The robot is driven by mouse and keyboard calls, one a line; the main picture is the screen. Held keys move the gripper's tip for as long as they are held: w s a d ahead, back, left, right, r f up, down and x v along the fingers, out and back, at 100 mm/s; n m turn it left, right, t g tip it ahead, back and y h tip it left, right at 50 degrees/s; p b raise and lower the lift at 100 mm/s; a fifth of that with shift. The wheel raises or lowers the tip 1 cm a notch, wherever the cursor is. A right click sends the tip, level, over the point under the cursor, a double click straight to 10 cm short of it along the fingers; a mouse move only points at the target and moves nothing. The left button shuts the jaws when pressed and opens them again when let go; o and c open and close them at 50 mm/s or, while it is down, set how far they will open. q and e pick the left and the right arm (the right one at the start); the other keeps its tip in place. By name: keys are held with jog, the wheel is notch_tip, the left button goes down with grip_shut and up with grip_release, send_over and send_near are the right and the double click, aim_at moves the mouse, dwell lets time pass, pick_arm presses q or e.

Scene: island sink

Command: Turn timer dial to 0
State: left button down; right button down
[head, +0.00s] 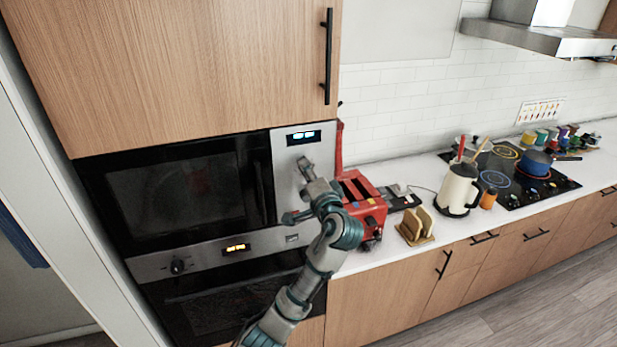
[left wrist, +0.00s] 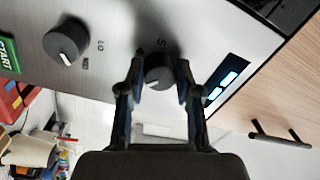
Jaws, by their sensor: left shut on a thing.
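The microwave's control panel (head: 288,157) is a brushed metal strip to the right of the dark glass door in the head view. In the left wrist view, a round dark knob, the timer dial (left wrist: 158,76), sits on this panel close to the lit display (left wrist: 225,84). My left gripper (left wrist: 157,88) has its two fingers on either side of this dial and is shut on it. In the head view my left gripper (head: 305,180) is at the panel, and its wrist hides part of the panel. My right gripper is not in view.
A second knob (left wrist: 67,42) and a green START button (left wrist: 8,54) are on the same panel. The oven (head: 235,293) is below the microwave. A red toaster (head: 362,198) stands on the counter close to my left arm. A kettle (head: 458,187) stands farther right.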

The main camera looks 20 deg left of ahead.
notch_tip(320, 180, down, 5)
jog(key=b, duration=0.4)
pick_arm(q)
jog(key=n, duration=0.9)
jog(key=n+b, duration=0.1)
jog(key=n, duration=0.8)
jog(key=n+b, duration=0.1)
jog(key=n, duration=0.7)
jog(key=shift+w+d+f+n+g+h, duration=0.1)
jog(key=shift+d+f+n+g+h, duration=0.2)
jog(key=shift+n+g, duration=0.1)
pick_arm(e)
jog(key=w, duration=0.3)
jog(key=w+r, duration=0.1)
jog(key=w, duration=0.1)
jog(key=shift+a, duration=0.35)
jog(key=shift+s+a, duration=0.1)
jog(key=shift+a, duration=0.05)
